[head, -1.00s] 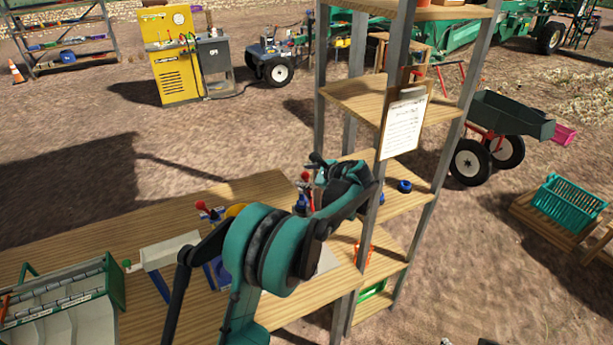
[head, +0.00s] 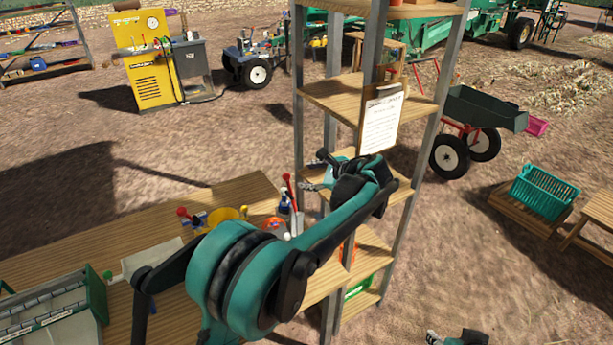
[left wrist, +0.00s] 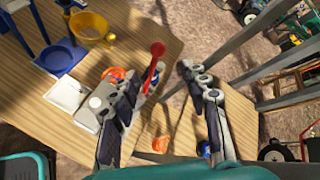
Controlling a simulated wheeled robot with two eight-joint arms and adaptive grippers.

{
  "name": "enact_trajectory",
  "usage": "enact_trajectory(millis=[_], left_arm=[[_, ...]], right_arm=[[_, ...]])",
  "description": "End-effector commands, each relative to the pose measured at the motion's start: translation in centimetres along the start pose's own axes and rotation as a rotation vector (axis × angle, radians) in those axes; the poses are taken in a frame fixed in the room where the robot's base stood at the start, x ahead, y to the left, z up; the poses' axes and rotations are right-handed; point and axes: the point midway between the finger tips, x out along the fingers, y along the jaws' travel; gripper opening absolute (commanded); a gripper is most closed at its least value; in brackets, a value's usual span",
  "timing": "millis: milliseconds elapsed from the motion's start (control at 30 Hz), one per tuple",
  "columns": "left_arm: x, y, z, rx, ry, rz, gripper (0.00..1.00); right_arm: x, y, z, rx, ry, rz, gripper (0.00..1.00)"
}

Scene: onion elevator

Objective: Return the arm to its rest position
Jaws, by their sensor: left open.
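My left arm comes in from the bottom of the head view, its elbow large in front of the wooden table. My left gripper (head: 312,175) is by the shelf posts, its fingers pointing left. In the left wrist view the two fingers (left wrist: 162,82) are spread apart with nothing between them. A red-handled tool (left wrist: 154,65) stands just beyond them, beside a grey-white box (left wrist: 93,103). A teal and dark part with a grey tip, likely my right gripper (head: 434,338), shows at the bottom edge of the head view; its jaws are too cut off to judge.
The wooden table (head: 228,195) holds a yellow funnel (head: 226,214) and a green-ended rack (head: 95,290). A wooden shelf unit (head: 325,98) with metal posts and a clipboard (head: 381,122) stands close to my left forearm. A teal crate (head: 545,192) is at the right.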

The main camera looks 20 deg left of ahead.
Motion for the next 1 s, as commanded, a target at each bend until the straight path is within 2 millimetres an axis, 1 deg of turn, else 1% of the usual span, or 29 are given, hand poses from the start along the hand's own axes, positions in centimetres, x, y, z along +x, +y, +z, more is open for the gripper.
enact_trajectory(millis=[167, 233, 267, 367, 467, 500, 567, 600, 667, 700, 767, 800, 867, 900, 1000], left_arm=[[0.0, 0.1, 0.1, -0.002, 0.001, 0.001, 0.46], [0.0, 0.5, 0.3, -0.02, 0.012, 0.005, 0.46], [-0.1, 0.9, 0.5, -0.035, 0.022, 0.01, 0.46], [-0.5, 3.0, 1.6, -0.13, 0.08, 0.035, 0.46], [-1.3, 6.8, 2.8, -0.288, 0.169, 0.083, 0.46], [-1.8, 8.6, 3.2, -0.361, 0.209, 0.106, 0.46], [-2.5, 11.3, 3.6, -0.476, 0.266, 0.145, 0.46], [-3.0, 13.1, 3.8, -0.552, 0.302, 0.173, 0.46], [-3.8, 15.9, 4.0, -0.668, 0.354, 0.218, 0.46], [-4.4, 17.8, 3.9, -0.745, 0.388, 0.248, 0.46], [-5.2, 20.6, 3.7, -0.864, 0.436, 0.298, 0.46], [-5.7, 22.5, 3.5, -0.943, 0.466, 0.333, 0.46], [-6.5, 25.3, 3.0, -1.063, 0.508, 0.387, 0.46], [-7.0, 27.1, 2.6, -1.141, 0.535, 0.424, 0.46], [-8.0, 30.9, 1.4, -1.317, 0.59, 0.513, 0.46]], right_arm=[[0.0, 0.0, 0.0, 0.0, 0.0, 0.0, 0.45], [0.1, 0.0, 0.1, 0.0, 0.0, 0.0, 0.45], [0.2, 0.0, 0.2, 0.0, 0.0, 0.0, 0.45], [0.8, 0.0, 0.5, 0.0, 0.0, 0.0, 0.45], [1.5, 0.0, 1.1, 0.0, 0.0, 0.0, 0.45], [1.8, 0.0, 1.3, 0.0, 0.0, 0.0, 0.45], [2.2, 0.0, 1.6, 0.0, 0.0, 0.0, 0.45], [2.5, 0.0, 1.8, 0.0, 0.0, 0.0, 0.45], [2.9, 0.0, 2.1, 0.0, 0.0, 0.0, 0.45], [3.2, 0.0, 2.3, 0.0, 0.0, 0.0, 0.45], [3.6, 0.0, 2.6, 0.0, 0.0, 0.0, 0.45], [3.9, 0.0, 2.8, 0.0, 0.0, 0.0, 0.45], [4.3, 0.0, 3.1, 0.0, 0.0, 0.0, 0.45], [4.6, 0.0, 3.3, 0.0, 0.0, 0.0, 0.45], [5.2, 0.0, 3.7, 0.0, 0.0, 0.0, 0.45]])
